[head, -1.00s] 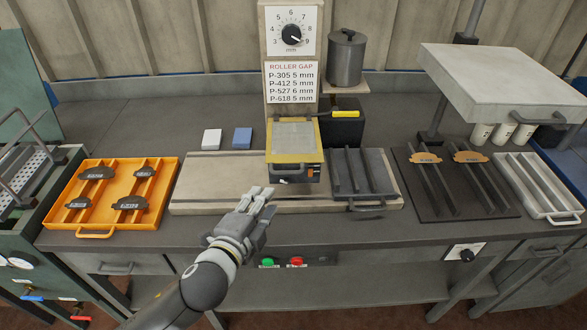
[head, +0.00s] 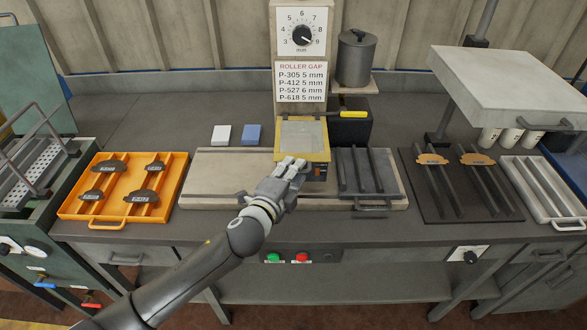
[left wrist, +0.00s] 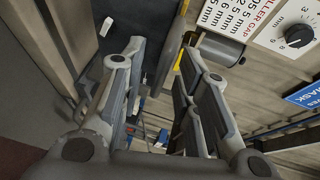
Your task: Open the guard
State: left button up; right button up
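The guard (head: 302,138) is a yellow-framed clear panel, lying closed over the roller unit below the gap dial. My left gripper (head: 291,168) is at the guard's front lower edge, overlapping its left front corner in the head view. The front handle area of the guard is hidden behind my fingers. In the left wrist view my left gripper (left wrist: 162,52) has its two fingers apart, with nothing seen held between them. I cannot tell whether the fingers touch the guard. My right gripper is not in view.
An orange tray (head: 75,208) with brake shoes is at left. A dark ribbed tray (head: 371,187) stands right of the roller unit. A raised press plate (head: 510,85) overhangs the right side. Green (head: 273,258) and red (head: 302,258) buttons are on the bench front.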

pick_arm(q)
jog(key=shift+w+d+f, duration=0.1)
jog(key=shift+w+d, duration=0.1)
jog(key=shift+w, duration=0.2)
grip_shut()
jog(key=shift+f, duration=0.1)
